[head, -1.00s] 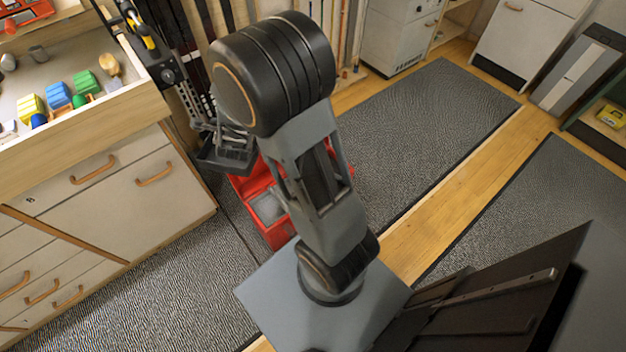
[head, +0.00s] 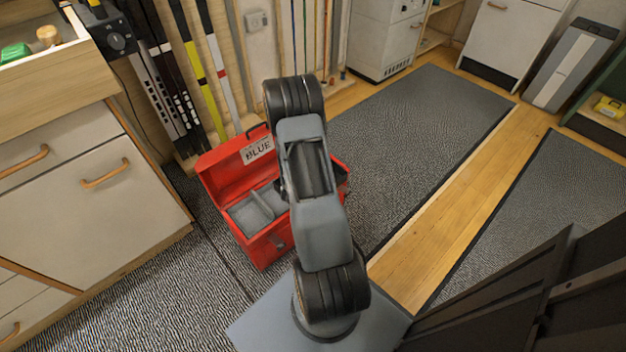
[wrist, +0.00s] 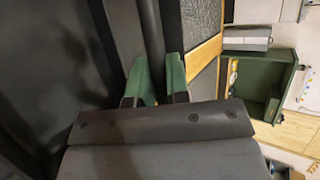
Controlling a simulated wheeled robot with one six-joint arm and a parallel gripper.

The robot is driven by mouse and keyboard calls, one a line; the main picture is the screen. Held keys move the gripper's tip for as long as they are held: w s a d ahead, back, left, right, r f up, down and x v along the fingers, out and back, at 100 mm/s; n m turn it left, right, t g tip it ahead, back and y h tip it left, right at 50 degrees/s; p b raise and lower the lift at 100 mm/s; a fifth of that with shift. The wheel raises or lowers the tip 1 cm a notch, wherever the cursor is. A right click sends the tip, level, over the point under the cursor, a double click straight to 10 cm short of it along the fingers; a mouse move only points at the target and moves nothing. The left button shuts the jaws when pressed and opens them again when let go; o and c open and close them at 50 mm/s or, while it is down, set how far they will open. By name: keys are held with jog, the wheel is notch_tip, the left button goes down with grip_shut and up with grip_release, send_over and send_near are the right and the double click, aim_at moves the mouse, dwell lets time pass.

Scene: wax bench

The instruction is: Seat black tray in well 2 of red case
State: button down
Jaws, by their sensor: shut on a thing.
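The red case (head: 268,250) stands on the floor mat with its lid (head: 222,165) open; a label on the lid reads BLUE. Grey wells (head: 245,215) with a divider show on its left side, and the bare ones look empty. My arm covers the right part of the case, and no well numbers are readable. My gripper (wrist: 157,82) shows in the wrist view, its green fingers shut with a narrow gap; it is hidden behind the arm in the head view. The black tray is in its hold, but I cannot make out the tray's outline or its height over the case.
A wooden bench with drawers (head: 70,190) stands at the left. Skis and poles (head: 165,85) lean on the wall behind the case. A white cabinet (head: 385,38) is at the back. The mat (head: 420,130) right of the case is clear. A green shelf unit (wrist: 265,85) shows in the wrist view.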

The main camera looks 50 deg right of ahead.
jog(key=w+d+f+b, duration=0.1)
jog(key=d, duration=0.1)
jog(key=w+d+f, duration=0.1)
jog(key=w+d, duration=0.1)
jog(key=w+d+f+b, duration=0.1)
jog(key=w+d+f, duration=0.1)
jog(key=shift+w+f+b, duration=0.1)
jog(key=shift+w+b, duration=0.1)
jog(key=shift+b, duration=0.15)
jog(key=w+d+f, duration=0.1)
jog(key=w+d+f+b, duration=0.1)
jog(key=f, duration=0.1)
jog(key=w+d+f+b, duration=0.1)
jog(key=f, duration=0.1)
jog(key=shift+w+d+f, duration=0.1)
jog(key=shift+w+d, duration=0.1)
notch_tip(320, 180, down, 4)
jog(key=b, duration=0.2)
jog(key=shift+w+d+r+b, duration=0.1)
jog(key=shift+d+r+b, duration=0.1)
jog(key=shift+b, duration=0.1)
jog(key=shift+r, duration=0.1)
jog(key=c, duration=1.6)
grip_release()
jog(key=shift+f, duration=0.2)
jog(key=o, duration=0.5)
